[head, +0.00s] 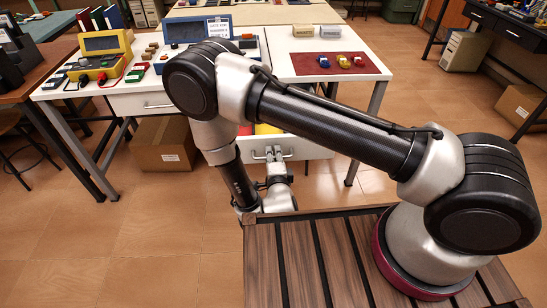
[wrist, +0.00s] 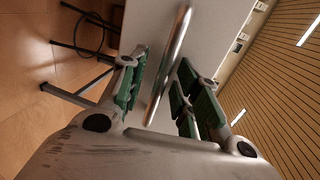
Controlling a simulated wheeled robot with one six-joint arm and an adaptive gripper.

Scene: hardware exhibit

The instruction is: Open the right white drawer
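The right white drawer (head: 308,148) is pulled out from under the white table in the head view. Yellow, green and red contents show inside it, partly hidden behind my arm. Its front carries a metal bar handle (wrist: 170,62), which runs slantwise between my fingers in the wrist view. My gripper (head: 274,160) is at the drawer's front, by the handle. In the wrist view my gripper (wrist: 160,78) has its green-padded fingers apart on either side of the bar, with gaps showing. The left white drawer (head: 140,104) is closed.
The white table (head: 285,45) bears instruments, a red mat (head: 308,70) with small connectors, and label blocks. A cardboard box (head: 163,145) stands under it. A slatted wooden surface (head: 290,265) lies in front, below my arm.

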